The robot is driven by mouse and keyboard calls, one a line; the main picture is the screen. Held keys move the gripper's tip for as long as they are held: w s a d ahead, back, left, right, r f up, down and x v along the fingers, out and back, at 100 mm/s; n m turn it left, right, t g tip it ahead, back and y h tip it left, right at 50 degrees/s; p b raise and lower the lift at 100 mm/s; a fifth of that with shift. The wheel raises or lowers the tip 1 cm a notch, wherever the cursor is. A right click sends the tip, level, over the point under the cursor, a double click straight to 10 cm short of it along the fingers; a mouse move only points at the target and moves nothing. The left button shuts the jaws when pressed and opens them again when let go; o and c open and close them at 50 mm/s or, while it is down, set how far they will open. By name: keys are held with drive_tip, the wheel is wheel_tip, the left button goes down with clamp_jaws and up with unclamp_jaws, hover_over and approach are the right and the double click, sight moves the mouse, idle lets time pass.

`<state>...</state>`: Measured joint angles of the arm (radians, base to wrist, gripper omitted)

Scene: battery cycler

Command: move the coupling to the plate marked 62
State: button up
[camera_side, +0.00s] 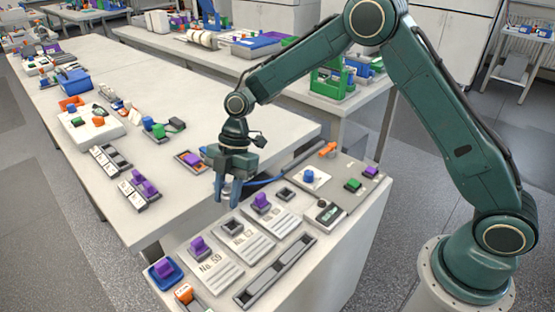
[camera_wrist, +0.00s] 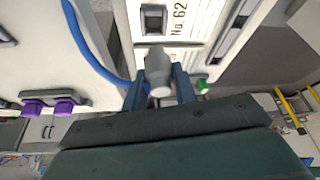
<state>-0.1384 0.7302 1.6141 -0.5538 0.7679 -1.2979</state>
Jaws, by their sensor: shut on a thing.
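My gripper (camera_side: 228,190) is shut on a pale grey, rounded coupling (camera_wrist: 157,58), which sits between the two blue fingers in the wrist view. In the side view the fingers mostly hide it. My gripper hangs above the gap between the long table and the front bench. The plate marked 62 (camera_wrist: 187,34) is at the top of the wrist view, just beyond the coupling. It is white and has a dark-rimmed square socket with nothing standing in it. The coupling appears apart from the plate. In the side view the plate numbers near my gripper are too small to read surely.
The plate marked 59 (camera_side: 213,270) carries a purple part (camera_side: 199,247). Another purple part (camera_side: 262,201) stands on a neighbouring plate. A long slotted grey rail (camera_side: 275,272) lies in front. A blue cable (camera_wrist: 92,45) runs beside my gripper. The long table's near right is mostly clear.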

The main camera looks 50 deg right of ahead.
drive_tip(key=shift+f, duration=3.3)
drive_tip(key=shift+f, duration=0.2)
drive_tip(key=o, duration=1.1)
drive_tip(key=v, duration=1.4)
drive_tip(key=shift+d, duration=0.1)
